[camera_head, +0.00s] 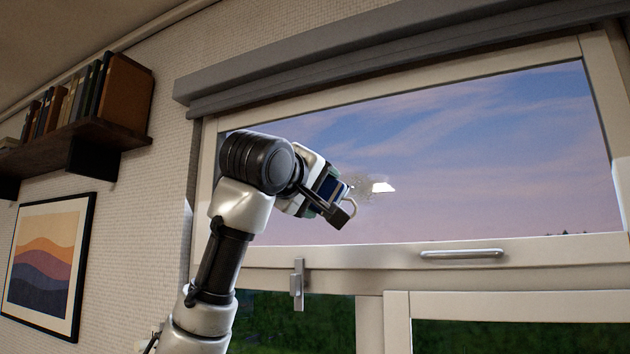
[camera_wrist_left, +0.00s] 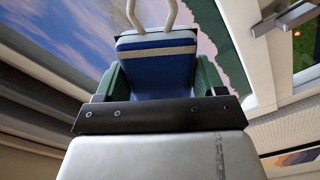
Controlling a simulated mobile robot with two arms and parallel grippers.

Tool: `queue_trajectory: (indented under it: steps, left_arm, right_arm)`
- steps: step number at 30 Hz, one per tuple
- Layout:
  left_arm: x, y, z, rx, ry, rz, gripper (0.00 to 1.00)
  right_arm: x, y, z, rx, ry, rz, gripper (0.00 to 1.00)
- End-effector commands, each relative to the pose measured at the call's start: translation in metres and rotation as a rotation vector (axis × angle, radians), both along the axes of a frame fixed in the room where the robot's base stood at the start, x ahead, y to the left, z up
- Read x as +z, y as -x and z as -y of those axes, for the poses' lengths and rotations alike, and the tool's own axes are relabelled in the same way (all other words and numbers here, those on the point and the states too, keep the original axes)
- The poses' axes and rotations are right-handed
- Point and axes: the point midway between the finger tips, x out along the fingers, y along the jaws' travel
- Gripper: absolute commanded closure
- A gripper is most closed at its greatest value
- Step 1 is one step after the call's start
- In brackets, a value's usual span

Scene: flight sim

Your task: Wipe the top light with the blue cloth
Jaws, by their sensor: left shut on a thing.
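The top light (camera_head: 470,165) is the wide upper window pane in a cream frame, with pink and blue sky behind it. A greyish smudge (camera_head: 366,187) shows on the glass just right of my left gripper (camera_head: 333,198), beside a small bright white patch. That gripper is shut on the blue cloth (camera_wrist_left: 155,75), a folded blue piece with a beige band and a pale loop at its far end. The cloth is partly hidden by the gripper in the head view. I cannot tell whether it touches the glass. My right gripper is out of view.
A grey blind housing (camera_head: 400,62) runs above the pane. A bookshelf (camera_head: 85,134) and a framed picture (camera_head: 48,262) are on the left wall.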

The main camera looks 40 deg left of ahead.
Motion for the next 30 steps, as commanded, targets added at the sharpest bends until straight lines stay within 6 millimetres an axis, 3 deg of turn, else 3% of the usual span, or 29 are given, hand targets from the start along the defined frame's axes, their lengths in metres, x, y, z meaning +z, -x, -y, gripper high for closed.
queue_trajectory:
  steps: [7,21,30]
  left_arm:
    - [0.016,0.008,-0.01,0.012,-0.01,0.023,0.49]
    - [0.016,-0.036,-0.023,0.012,-0.009,0.021,0.49]
    - [0.014,-0.046,-0.026,0.011,-0.01,0.023,0.49]
  right_arm:
    - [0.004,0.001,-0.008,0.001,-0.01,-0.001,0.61]
    - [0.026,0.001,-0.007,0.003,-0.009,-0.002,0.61]
    - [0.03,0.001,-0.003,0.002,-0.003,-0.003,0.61]
